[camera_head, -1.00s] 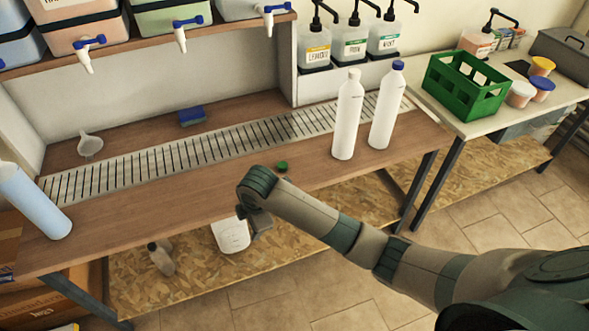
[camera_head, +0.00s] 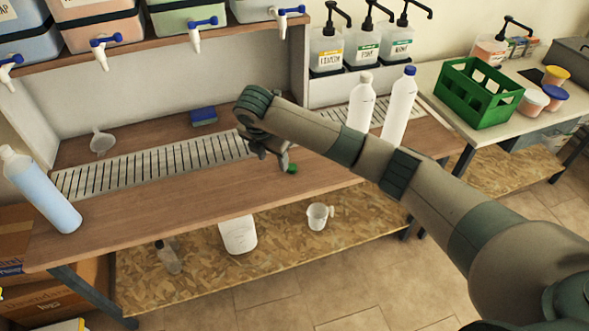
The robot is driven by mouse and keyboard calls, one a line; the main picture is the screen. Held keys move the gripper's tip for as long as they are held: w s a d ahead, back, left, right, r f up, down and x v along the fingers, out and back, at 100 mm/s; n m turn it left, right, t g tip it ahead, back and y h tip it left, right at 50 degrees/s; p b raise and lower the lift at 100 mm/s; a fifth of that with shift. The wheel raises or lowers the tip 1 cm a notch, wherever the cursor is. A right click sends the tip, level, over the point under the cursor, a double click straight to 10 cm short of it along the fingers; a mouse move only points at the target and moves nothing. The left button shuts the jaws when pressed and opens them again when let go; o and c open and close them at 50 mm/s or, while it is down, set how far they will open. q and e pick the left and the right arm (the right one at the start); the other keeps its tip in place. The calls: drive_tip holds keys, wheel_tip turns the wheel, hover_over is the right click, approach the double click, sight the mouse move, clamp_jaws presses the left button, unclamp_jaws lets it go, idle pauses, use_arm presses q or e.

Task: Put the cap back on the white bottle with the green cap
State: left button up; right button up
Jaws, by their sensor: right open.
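The green cap (camera_head: 292,168) lies on the brown wooden counter (camera_head: 190,206), near its front edge. My right gripper (camera_head: 283,155) is open, with its fingers close to the cap, just above and left of it in the head view. Whether they touch the cap cannot be told. A white bottle (camera_head: 359,106) with a pale top and no green cap stands upright to the right, its lower part hidden by my right arm. A second white bottle (camera_head: 397,107) with a blue cap stands beside it. My left gripper is not in view.
A slatted drain strip (camera_head: 150,165) runs along the counter. A bluish bottle (camera_head: 40,190) stands at the left end, and a funnel (camera_head: 102,141) and blue sponge (camera_head: 204,116) lie behind. A green crate (camera_head: 480,92) is on the right table. The front left counter is clear.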

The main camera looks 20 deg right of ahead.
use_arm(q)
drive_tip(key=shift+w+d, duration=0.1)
use_arm(e)
drive_tip(key=shift+n+h, duration=0.4)
drive_tip(key=shift+n, duration=0.1)
drive_tip(key=d+r, duration=0.1)
drive_tip(key=w+d+r, duration=0.1)
drive_tip(key=w+r, duration=0.1)
drive_tip(key=r, duration=0.1)
drive_tip(key=shift+d+r, duration=0.1)
drive_tip(key=shift+d, duration=0.3)
drive_tip(key=p, duration=0.2)
hover_over(292, 169)
drive_tip(key=s+a, duration=0.2)
drive_tip(key=f, duration=1)
drive_tip(key=shift+w+d+f, duration=0.1)
drive_tip(key=shift+w+f, duration=0.1)
drive_tip(key=shift+f, duration=0.15)
drive_tip(key=shift+w+f, duration=0.1)
drive_tip(key=shift+f, duration=0.2)
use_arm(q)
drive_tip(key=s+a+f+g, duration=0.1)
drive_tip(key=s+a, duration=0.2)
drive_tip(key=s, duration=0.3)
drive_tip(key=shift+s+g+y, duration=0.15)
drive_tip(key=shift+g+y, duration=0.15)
use_arm(e)
drive_tip(key=shift+d, duration=0.1)
